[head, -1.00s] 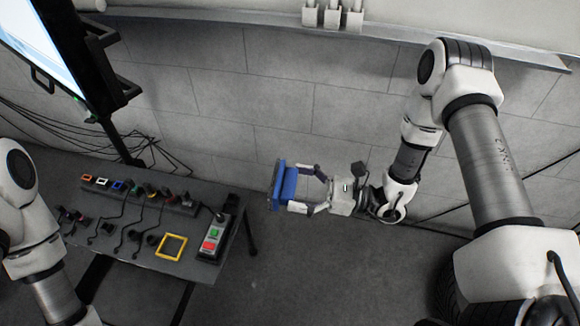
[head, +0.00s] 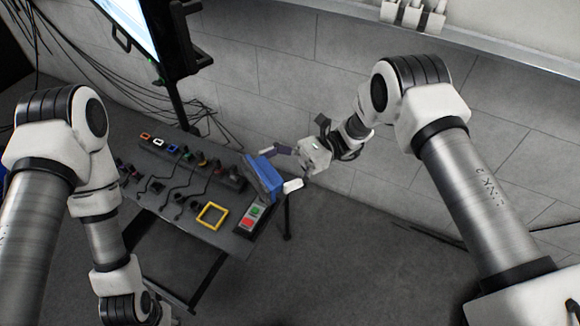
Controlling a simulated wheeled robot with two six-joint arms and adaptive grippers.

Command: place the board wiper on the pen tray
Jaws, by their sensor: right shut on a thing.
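The board wiper (head: 264,177), a blue block with a darker grey face, is held in my right gripper (head: 281,169). The gripper's two fingers are shut on opposite ends of it. The wiper is tilted and appears in front of the right end of the dark table, near the button box; its height above the table is hard to judge. No pen tray is clearly recognisable; a long pale ledge (head: 500,47) runs along the wall at top right and may be it. My left arm is at the left, its gripper cut off by the bottom edge.
A screen (head: 135,25) on a stand is at upper left. White holders (head: 411,14) sit above the ledge.

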